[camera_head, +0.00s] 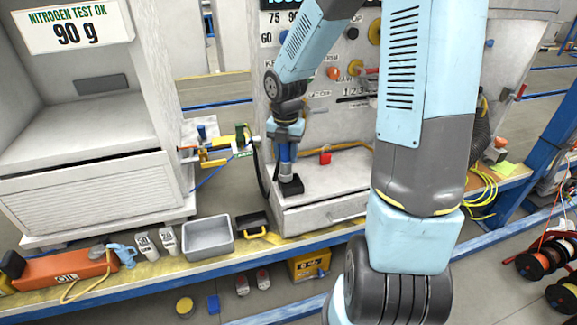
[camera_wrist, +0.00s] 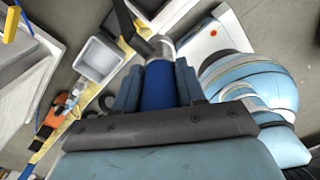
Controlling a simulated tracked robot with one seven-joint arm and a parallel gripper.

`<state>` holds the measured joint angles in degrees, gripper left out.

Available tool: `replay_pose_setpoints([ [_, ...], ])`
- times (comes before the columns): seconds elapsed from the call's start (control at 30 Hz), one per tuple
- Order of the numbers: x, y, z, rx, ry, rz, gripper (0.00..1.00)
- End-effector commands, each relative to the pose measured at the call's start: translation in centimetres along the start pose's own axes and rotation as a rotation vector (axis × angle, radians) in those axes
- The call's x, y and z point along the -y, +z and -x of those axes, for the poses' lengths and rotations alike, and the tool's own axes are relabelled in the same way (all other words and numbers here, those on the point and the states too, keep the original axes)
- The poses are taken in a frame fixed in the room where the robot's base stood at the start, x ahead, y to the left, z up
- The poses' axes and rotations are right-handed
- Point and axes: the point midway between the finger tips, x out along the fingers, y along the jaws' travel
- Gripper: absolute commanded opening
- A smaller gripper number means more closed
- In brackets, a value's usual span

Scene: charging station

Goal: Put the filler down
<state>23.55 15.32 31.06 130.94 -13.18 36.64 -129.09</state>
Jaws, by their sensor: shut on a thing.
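The filler (camera_head: 286,168) is a blue cylinder with a dark block-like lower end and a black hose beside it. My gripper (camera_head: 286,150) is shut on it and holds it upright above the white cabinet top (camera_head: 325,183). I cannot tell whether the lower end touches that top. In the wrist view the filler's blue body (camera_wrist: 158,85) sits between my two fingers (camera_wrist: 158,88), with a grey metal part and a black piece beyond it.
A white panel with knobs (camera_head: 350,60) stands behind the cabinet. A grey bin (camera_head: 208,237), a black-and-yellow item (camera_head: 255,225) and an orange oil can (camera_head: 65,268) stand on the shelf at left.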

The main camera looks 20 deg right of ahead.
Motion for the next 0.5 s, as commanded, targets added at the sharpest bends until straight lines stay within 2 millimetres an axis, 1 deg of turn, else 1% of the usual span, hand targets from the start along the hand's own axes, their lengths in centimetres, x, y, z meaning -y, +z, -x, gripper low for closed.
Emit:
replay_pose_setpoints([
  [0.03, -0.1, 1.0, -0.5, -0.003, 0.001, -0.003, 0.0],
  [0.2, -0.5, 4.0, -2.0, -0.002, 0.0, -0.004, 0.0],
  [0.4, -0.9, 6.3, -4.8, -0.001, 0.0, -0.004, 0.0],
  [0.5, -1.0, 7.2, -5.9, -0.001, 0.0, -0.005, 0.0],
])
